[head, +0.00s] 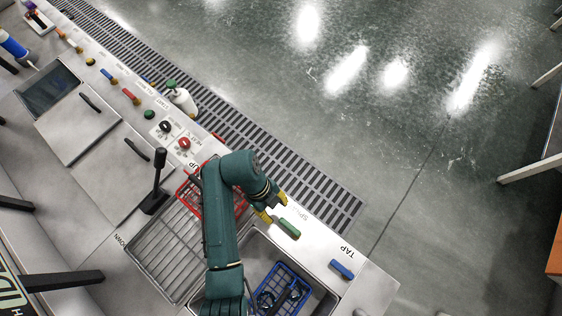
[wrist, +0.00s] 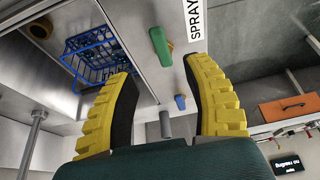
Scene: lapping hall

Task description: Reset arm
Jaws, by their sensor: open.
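My arm is teal and reaches over the grey counter in the head view. My gripper (head: 273,207) has yellow fingers and is beside the green handle (head: 289,228) near the SPRAY label. In the wrist view my gripper (wrist: 165,100) is open, its two yellow ribbed fingers spread with nothing between them. The green handle (wrist: 160,46) shows beyond the fingertips, apart from them. A blue handle (head: 342,269) sits by the TAP label, and it also shows in the wrist view (wrist: 180,102).
A blue basket (head: 270,296) sits in the sink beside my arm. A red-edged rack (head: 190,190) lies under the arm. A black lever (head: 157,178) stands upright to the left. Red knob (head: 184,143) and white bottle (head: 181,98) line the counter edge.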

